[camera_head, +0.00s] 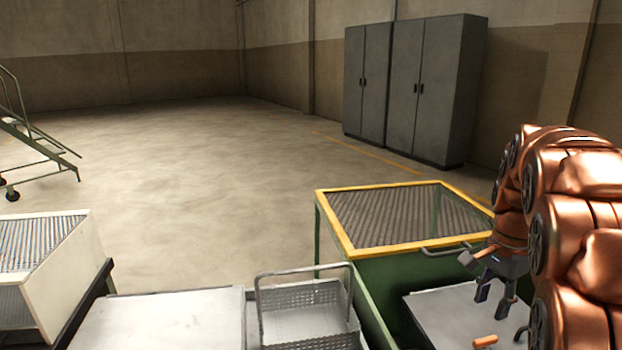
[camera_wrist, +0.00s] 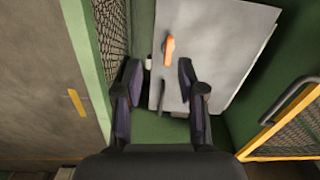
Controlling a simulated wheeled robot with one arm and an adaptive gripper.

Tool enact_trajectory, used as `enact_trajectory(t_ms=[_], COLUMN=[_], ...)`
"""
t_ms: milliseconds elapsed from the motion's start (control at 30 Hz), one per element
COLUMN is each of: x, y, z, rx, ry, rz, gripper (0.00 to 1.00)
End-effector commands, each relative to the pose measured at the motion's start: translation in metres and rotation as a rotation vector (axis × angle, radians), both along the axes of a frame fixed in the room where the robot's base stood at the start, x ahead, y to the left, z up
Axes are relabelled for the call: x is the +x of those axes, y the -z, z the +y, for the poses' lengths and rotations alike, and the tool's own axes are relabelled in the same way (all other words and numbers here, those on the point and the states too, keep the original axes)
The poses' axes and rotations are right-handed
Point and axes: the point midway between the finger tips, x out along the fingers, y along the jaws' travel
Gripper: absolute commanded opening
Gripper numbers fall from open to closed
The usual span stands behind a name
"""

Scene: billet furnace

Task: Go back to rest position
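My gripper (camera_head: 494,298) hangs at the right of the head view, above a grey metal surface (camera_head: 440,312) beside the green cart. In the wrist view my gripper (camera_wrist: 159,72) has its two dark fingers apart with nothing held between them. A small orange piece (camera_head: 484,341) lies on the grey surface below the gripper. It also shows in the wrist view (camera_wrist: 168,48), beyond the fingertips and apart from them. My copper-coloured arm covers the right edge of the head view.
A green cart with a yellow-rimmed mesh top (camera_head: 350,240) stands close behind the gripper. A wire basket (camera_head: 300,292) and pale table (camera_head: 160,320) are to its left. A white slatted box (camera_head: 70,280) is at far left. Grey cabinets (camera_head: 435,90) stand behind. Open floor (camera_head: 200,170) lies beyond.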

Motion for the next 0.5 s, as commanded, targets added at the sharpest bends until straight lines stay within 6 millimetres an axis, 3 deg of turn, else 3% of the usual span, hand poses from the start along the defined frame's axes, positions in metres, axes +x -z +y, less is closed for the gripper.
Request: enact_trajectory(t_ms=[100, 500], x=[-0.020, -0.097], y=[-0.010, -0.019], z=[0.029, 0.107], rx=[0.008, 0.037], ry=[-0.112, -0.508], rz=[0.012, 0.047], gripper=[0.40, 0.40])
